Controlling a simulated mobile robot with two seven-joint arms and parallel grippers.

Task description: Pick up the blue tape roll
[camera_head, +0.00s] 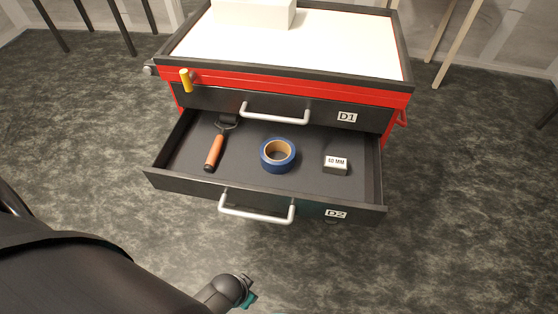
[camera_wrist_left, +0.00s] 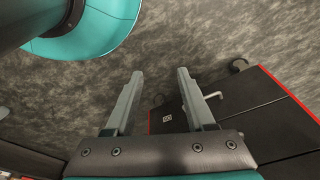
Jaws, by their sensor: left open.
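The blue tape roll (camera_head: 272,165) lies flat in the open lower drawer (camera_head: 235,178), labelled D2, near its middle. Its cardboard core shows from above. My left gripper (camera_wrist_left: 159,80) is open and empty in the left wrist view, above the floor, with part of the black and red cabinet to its right. The tape roll does not show in that view. In the head view, I cannot make out the left gripper's fingers. My right gripper is in neither view.
A tool with an orange handle (camera_head: 213,154) lies left of the tape, and a small block marked 10 MM (camera_head: 335,164) lies right. Drawer D1 (camera_head: 230,103) above is shut. A white box (camera_head: 252,13) stands on the cabinet top (camera_head: 340,45).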

